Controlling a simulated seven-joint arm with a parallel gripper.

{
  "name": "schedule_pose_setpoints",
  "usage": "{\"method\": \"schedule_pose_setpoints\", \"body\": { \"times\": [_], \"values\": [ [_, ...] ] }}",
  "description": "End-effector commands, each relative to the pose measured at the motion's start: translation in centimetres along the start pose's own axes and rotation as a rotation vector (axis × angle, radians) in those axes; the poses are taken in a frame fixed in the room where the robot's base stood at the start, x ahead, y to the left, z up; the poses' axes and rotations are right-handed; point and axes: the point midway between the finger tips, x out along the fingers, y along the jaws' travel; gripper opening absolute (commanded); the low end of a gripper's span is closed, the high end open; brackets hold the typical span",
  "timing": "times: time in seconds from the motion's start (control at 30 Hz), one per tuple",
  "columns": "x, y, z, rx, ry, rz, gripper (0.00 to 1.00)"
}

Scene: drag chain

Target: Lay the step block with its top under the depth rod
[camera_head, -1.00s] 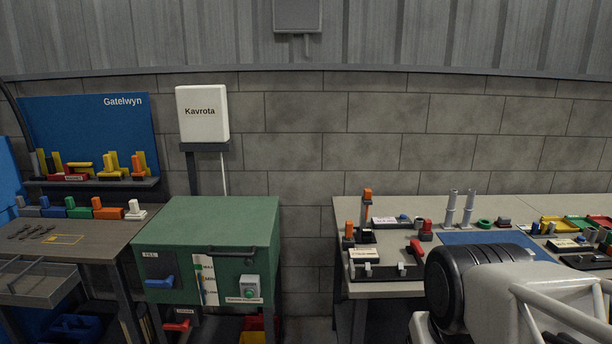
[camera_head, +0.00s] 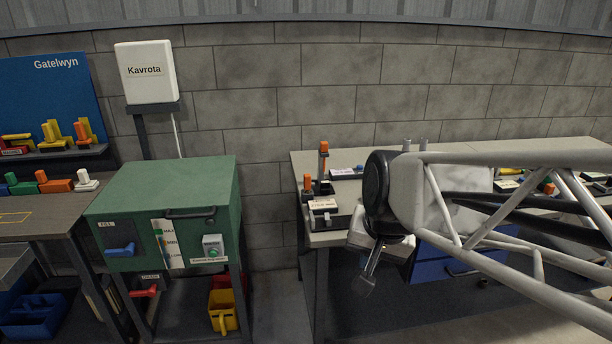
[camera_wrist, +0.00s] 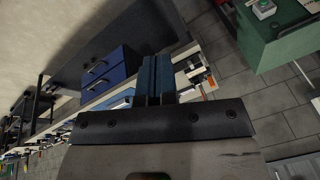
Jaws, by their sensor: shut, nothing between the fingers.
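My gripper (camera_head: 364,284) hangs near the front left of the right-hand bench, partly in front of its edge. In the wrist view its fingers (camera_wrist: 154,75) are together with nothing held between them. An upright post with an orange top (camera_head: 323,160) stands at the bench's back left corner; it may be the depth rod's stand, but the rod itself is too small to tell. I cannot pick out the step block for certain in either view. My arm hides much of the bench top.
The right-hand bench (camera_head: 303,165) has a blue drawer unit (camera_wrist: 106,70) under it. A green cabinet (camera_head: 165,195) stands to the left, with floor between. A labelled box (camera_head: 322,205) sits at the bench's left front. A board marked Gatelwyn (camera_head: 60,95) is at far left.

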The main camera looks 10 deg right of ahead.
Motion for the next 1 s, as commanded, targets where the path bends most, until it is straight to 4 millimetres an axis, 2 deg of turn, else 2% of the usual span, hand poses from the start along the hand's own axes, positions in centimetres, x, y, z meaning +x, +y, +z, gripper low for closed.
{"method": "schedule_pose_setpoints", "body": {
  "times": [0.03,0.2,0.5,0.77,1.0],
  "values": [
    [0.5,-0.8,-1.6,0.074,0.005,-0.018,0.0],
    [2.0,-3.2,-6.7,0.361,0.027,-0.091,0.0],
    [5.8,-6.7,-16.0,0.88,0.042,-0.218,0.0],
    [10.1,-8.7,-23.8,1.338,0.036,-0.326,0.0],
    [15.1,-9.4,-30.7,1.768,0.018,-0.427,0.0]
  ]
}}
